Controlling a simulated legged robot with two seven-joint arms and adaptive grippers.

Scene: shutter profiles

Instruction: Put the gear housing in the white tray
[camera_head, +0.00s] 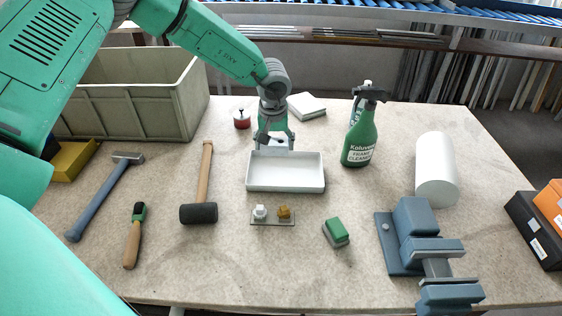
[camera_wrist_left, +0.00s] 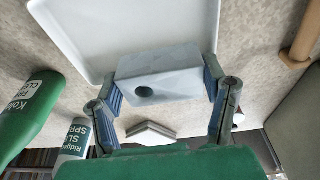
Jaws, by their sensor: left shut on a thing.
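My left gripper (camera_head: 272,138) is shut on the gear housing (camera_head: 275,146), a pale grey block. In the left wrist view the gear housing (camera_wrist_left: 160,75) shows a round dark hole and sits between the two fingers of the gripper (camera_wrist_left: 165,85). The white tray (camera_head: 285,186) is a shallow rectangle in the middle of the table and looks empty. The housing is at the tray's far edge in the head view and overlaps the tray's rim (camera_wrist_left: 62,55) in the wrist view. I cannot tell its height above it. My right gripper is not in view.
A blue vise (camera_head: 415,240) is at front right. A mallet (camera_head: 199,212) and hammer (camera_head: 100,200) lie left. A plate with two small parts (camera_head: 272,222) lies before the tray.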

